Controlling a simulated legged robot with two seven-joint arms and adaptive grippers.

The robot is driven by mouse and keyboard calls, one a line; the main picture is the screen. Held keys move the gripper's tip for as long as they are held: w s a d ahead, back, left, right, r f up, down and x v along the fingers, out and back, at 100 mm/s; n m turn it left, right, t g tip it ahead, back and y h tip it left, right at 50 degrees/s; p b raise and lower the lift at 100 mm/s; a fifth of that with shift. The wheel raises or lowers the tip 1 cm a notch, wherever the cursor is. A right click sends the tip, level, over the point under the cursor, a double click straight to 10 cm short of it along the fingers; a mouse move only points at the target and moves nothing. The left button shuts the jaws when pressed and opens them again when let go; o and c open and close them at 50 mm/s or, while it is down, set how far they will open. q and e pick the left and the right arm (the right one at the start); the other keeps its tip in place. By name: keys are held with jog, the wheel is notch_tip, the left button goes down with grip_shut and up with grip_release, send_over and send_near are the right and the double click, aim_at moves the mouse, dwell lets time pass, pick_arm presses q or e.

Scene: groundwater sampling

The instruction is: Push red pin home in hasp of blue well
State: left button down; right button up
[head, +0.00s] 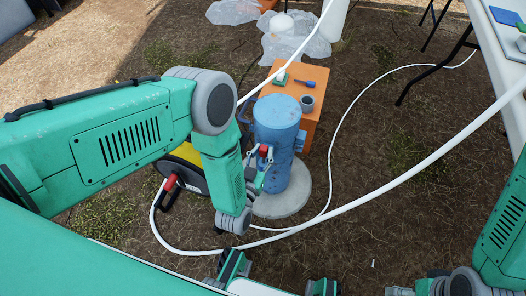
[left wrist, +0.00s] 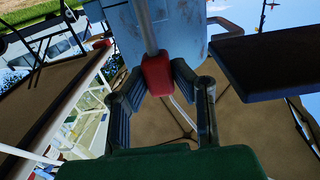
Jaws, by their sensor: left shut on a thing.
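The blue well (head: 277,135) is an upright blue cylinder on a round concrete pad (head: 290,197); its scuffed blue surface also fills the top middle of the left wrist view (left wrist: 180,32). My left gripper (head: 262,168) is close against the near left side of the well. In the left wrist view its fingers (left wrist: 157,84) are shut on the red pin (left wrist: 157,72), one finger on each side of the red grip. A grey rod runs from the grip up across the well. A small red part shows by the gripper in the head view. How deep the pin sits in the hasp is hidden.
An orange box (head: 312,76) with a grey cup (head: 307,103) and small tools stands behind the well. A white hose (head: 400,178) loops around the pad. A yellow-and-black reel (head: 188,155) is partly behind my left arm. A white table (head: 498,70) stands right.

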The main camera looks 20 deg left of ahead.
aim_at(263, 160)
pick_arm(q)
jog(key=shift+r+p, duration=0.7)
jog(key=shift+r, duration=0.2)
dwell(1.2)
jog(key=shift+f+b, duration=2.4)
jog(key=shift+f, duration=0.8)
jog(key=c, duration=1.3)
grip_release()
jog(key=s, duration=0.7)
jog(key=shift+s+a, duration=0.15)
jog(key=shift+s, duration=0.1)
